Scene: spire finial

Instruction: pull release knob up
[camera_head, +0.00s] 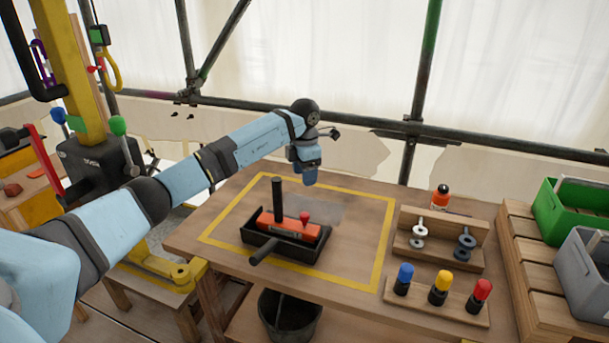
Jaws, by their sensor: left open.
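A small red knob (304,217) stands on an orange-red tool body (285,229), which lies in a black tray (257,241) on the wooden table. A black upright post (277,197) rises beside the knob, to its left. A black bar sticks out of the tray's front. My left arm comes in from the left, and its gripper (309,179) hangs above and behind the tray, apart from the knob. It is open and holds nothing that I can see; its fingers are hard to make out. My right gripper is out of view.
A yellow-taped rectangle (381,245) surrounds the tray. To the right are a wooden rack with metal pieces (440,240) and a block with blue, yellow and red knobs (437,303). Green (573,212) and grey (584,265) crates stand far right. A bucket (289,315) is below the table.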

